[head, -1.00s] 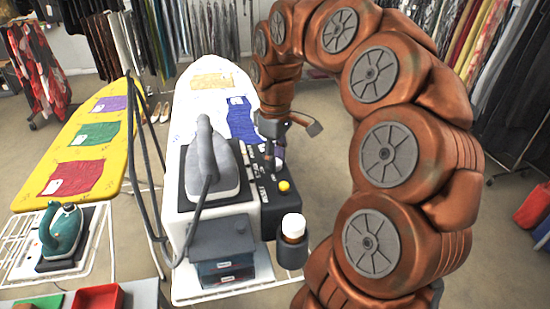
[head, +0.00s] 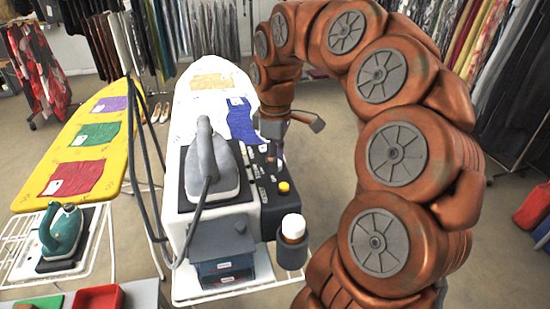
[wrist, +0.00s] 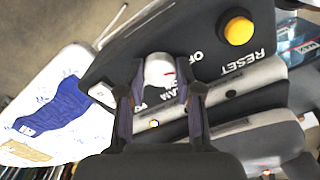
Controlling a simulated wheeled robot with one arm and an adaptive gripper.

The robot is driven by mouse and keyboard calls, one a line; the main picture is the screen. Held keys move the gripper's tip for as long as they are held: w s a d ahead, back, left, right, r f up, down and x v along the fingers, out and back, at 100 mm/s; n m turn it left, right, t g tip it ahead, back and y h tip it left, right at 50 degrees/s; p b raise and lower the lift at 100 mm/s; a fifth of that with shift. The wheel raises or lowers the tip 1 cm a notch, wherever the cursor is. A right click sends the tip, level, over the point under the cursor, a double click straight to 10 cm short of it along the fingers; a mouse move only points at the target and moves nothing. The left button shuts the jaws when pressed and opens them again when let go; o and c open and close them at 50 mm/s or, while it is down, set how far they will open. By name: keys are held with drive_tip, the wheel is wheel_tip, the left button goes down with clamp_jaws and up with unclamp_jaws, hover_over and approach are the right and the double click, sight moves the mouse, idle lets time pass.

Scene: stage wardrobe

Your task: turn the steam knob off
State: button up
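The steam knob (wrist: 160,73) is a white knob with a red mark on a dark control panel (wrist: 205,50). In the wrist view, part of the word STEAM shows below it and part of OFF to its right. My gripper (wrist: 160,70) has its two fingers apart, one on each side of the knob, with small gaps showing. Whether either finger touches the knob is not clear. In the head view, my gripper (head: 277,152) is over the panel beside the steam station (head: 180,195), and my arm and fingers partly cover the knobs.
A yellow button (wrist: 238,30) marked RESET is close to the knob. A grey iron (head: 213,165) stands on the station, with its hose at the left. A capped bottle (head: 293,228) sits in a holder at the panel's near end. A white ironing board (head: 205,90) extends behind.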

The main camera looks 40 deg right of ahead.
drive_tip(key=o, duration=0.5)
drive_tip(key=shift+c, duration=0.2)
drive_tip(key=shift+r, duration=0.1)
wheel_tip(320, 180, up, 12)
idle(0.5)
drive_tip(key=shift+a, duration=0.1)
idle(0.5)
